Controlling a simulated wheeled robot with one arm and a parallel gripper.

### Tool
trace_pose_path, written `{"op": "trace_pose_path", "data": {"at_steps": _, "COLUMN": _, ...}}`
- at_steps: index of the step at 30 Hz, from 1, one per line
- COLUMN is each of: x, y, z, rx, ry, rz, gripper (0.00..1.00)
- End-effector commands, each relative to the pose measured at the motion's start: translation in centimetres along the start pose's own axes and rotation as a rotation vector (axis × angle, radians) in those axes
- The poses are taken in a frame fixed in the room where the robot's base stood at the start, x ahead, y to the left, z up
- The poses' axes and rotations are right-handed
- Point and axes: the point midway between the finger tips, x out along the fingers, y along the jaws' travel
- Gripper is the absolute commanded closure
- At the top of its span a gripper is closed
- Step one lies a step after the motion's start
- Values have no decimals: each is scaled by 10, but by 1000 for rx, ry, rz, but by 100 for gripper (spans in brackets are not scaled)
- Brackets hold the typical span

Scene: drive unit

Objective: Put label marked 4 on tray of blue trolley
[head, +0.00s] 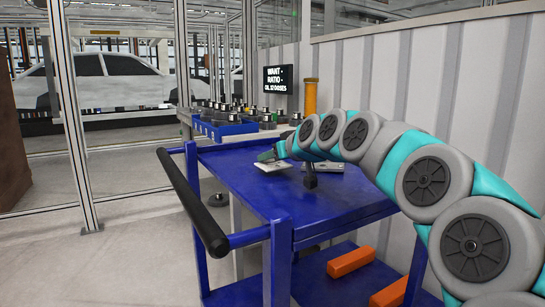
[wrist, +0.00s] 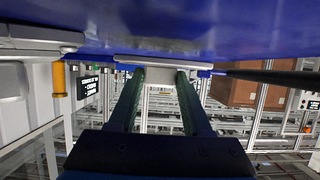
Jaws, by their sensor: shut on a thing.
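The blue trolley's tray (head: 300,207) fills the middle of the head view and shows as the blue surface (wrist: 250,22) across the top of the wrist view. My gripper (head: 266,157) is over the tray's far left part. Its two fingers (wrist: 160,76) are shut on a thin pale label (wrist: 150,66), which also shows in the head view (head: 272,168). The label lies about flat at the tray surface; I cannot tell whether it touches. No number on it is readable. Another pale plate (head: 325,167) lies on the tray to the right, partly hidden by my arm.
The trolley's black handle (head: 190,200) runs along its left side. Orange blocks (head: 352,261) lie on its lower shelf. Behind stand a blue bin (head: 225,129) with several dark parts, a yellow cylinder (head: 311,97) and a black sign (head: 278,79). The tray's near part is clear.

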Motion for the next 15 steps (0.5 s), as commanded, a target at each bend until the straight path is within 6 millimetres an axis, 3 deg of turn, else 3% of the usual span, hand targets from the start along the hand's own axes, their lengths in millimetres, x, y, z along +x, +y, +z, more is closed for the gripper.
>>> {"op": "trace_pose_path", "data": {"at_steps": 15, "x": 6, "y": 0, "z": 13, "rx": 2, "ry": -3, "rz": -1, "gripper": 100}}
